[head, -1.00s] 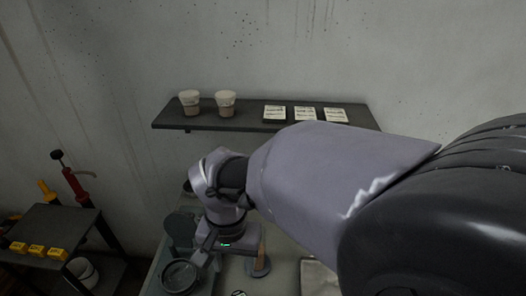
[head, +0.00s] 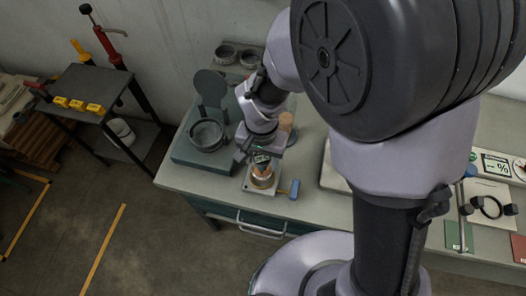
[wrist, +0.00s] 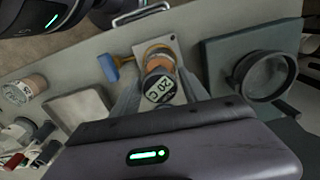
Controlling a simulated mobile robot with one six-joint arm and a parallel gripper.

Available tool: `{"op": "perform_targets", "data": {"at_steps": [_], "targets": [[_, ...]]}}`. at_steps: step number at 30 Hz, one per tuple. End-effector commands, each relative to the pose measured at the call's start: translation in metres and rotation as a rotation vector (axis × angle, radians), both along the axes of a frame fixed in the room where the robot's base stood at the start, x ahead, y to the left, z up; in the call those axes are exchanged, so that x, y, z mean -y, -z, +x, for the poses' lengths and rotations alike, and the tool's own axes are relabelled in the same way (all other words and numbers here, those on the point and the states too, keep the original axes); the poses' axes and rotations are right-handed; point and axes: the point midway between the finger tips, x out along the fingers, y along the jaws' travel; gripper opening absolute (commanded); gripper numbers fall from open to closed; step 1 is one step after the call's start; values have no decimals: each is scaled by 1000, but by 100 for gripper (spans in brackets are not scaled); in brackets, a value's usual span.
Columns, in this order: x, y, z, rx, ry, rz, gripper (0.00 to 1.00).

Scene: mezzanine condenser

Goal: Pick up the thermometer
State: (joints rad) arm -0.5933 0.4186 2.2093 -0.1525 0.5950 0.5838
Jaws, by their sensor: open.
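A round, dark-rimmed head with a pale face marked 20, which looks like the thermometer (wrist: 160,88), sits above an orange-brown cylinder (wrist: 160,57). It shows small in the head view (head: 262,159), over the same cylinder (head: 262,180) on a pale plate at the bench's front edge. My gripper (head: 257,161) is open around the head from above. In the wrist view, the fingers of my gripper (wrist: 158,92) lie on either side of it; I cannot tell whether they touch it. Any stem below the head is hidden.
A blue-ended handle (head: 294,189) lies right of the plate. A grey round pan (head: 207,135) on a green-grey base stands to the left. A brown cup (wrist: 24,88) and a pale slab (wrist: 80,110) show in the wrist view. A black side table (head: 90,88) stands further left.

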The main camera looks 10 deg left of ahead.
Motion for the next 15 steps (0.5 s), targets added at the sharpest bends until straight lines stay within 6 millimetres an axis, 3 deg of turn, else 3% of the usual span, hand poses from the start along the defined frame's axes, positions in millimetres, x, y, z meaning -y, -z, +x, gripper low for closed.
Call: {"op": "perform_targets", "data": {"at_steps": [2, 10, 15], "targets": [[0, -1, 0, 0, 0, 0, 52], [0, -1, 0, 0, 0, 0, 1], [0, -1, 0, 0, 0, 0, 0]]}}
